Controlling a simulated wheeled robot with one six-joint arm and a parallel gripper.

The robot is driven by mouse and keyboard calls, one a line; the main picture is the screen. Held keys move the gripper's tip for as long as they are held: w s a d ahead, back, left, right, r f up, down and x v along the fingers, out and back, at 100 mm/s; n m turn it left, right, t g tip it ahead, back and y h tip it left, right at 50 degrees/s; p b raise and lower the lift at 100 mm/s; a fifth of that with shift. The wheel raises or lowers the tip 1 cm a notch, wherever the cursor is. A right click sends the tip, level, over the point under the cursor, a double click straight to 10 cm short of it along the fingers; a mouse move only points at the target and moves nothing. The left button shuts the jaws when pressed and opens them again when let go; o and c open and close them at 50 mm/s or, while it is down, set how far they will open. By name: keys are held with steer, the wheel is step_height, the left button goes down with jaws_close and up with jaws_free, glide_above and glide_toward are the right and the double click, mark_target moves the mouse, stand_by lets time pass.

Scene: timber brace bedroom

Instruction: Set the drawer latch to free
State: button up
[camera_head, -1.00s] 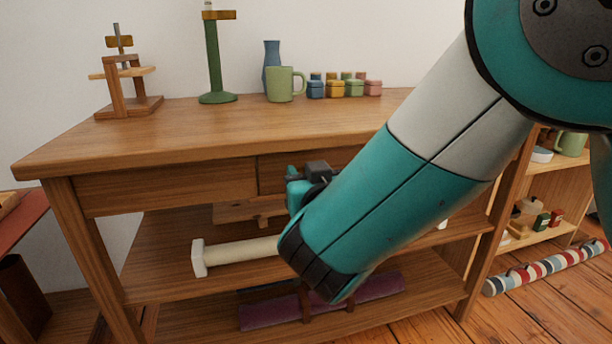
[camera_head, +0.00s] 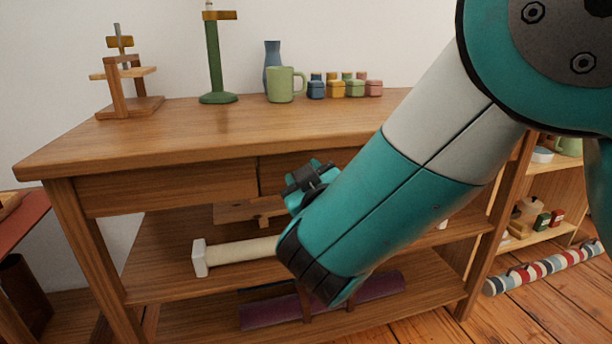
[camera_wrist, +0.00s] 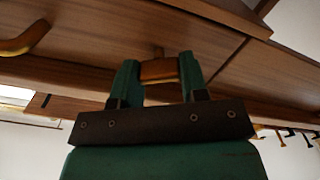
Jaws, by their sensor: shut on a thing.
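The drawer front (camera_head: 300,167) lies under the wooden tabletop, partly covered by my arm in the head view. In the wrist view a small wooden piece, seemingly the drawer latch (camera_wrist: 157,70), sits between the two green fingers of my gripper (camera_wrist: 160,75). The fingers are shut on it, one on each side. A short peg shows just above it against the wood. In the head view my gripper (camera_head: 308,180) is at the drawer front, and the latch is hidden there. I cannot read the latch's setting.
The tabletop (camera_head: 200,125) holds a wooden stand, a green post, a blue vase, a green mug (camera_head: 281,85) and several small jars. A pale roller (camera_head: 235,254) lies on the shelf below. A curved wooden handle (camera_wrist: 25,40) shows left in the wrist view.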

steer(key=n+p, duration=0.2)
steer(key=n, duration=0.4)
steer(key=shift+a, duration=0.1)
steer(key=n+p, duration=0.2)
steer(key=n, duration=0.4)
steer(key=shift+f+p, duration=0.15)
steer(key=shift+p, duration=0.15)
steer(key=shift+n, duration=0.3)
steer(key=o, duration=0.9)
steer(key=shift+s, duration=0.1)
steer(key=b+v, duration=1.6)
steer(key=v, duration=0.1)
steer(key=shift+s, duration=0.2)
